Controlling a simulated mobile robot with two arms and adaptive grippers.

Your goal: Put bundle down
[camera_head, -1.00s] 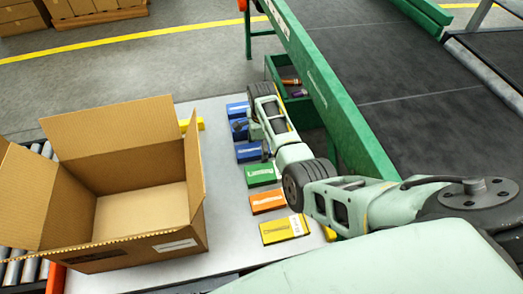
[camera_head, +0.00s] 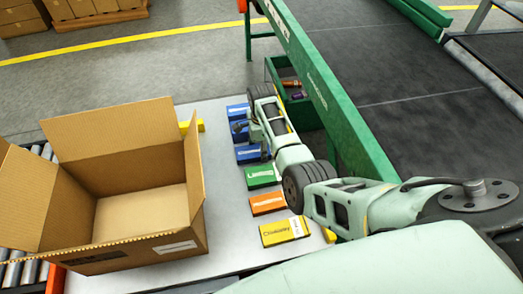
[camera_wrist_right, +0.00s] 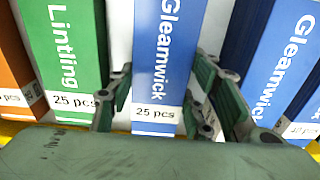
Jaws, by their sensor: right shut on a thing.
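My right gripper (camera_head: 252,139) is over the row of flat bundles on the pale tabletop. In the right wrist view its fingers (camera_wrist_right: 158,112) are on both sides of a blue Gleamwick bundle (camera_wrist_right: 157,62), shut on it. In the head view this appears to be the blue bundle (camera_head: 249,154) beside the green one, partly covered by the gripper. Whether its underside touches the table cannot be told. A green Lintling bundle (camera_wrist_right: 62,50) is to its left and another blue Gleamwick bundle (camera_wrist_right: 278,62) to its right. My left gripper is not in view.
An open, empty cardboard box (camera_head: 140,205) stands left of the row. An orange bundle (camera_head: 267,203) and a yellow bundle (camera_head: 284,231) lie in the near part of the row. A green machine rail (camera_head: 325,95) runs close along the right. Bare tabletop (camera_head: 222,190) separates box and row.

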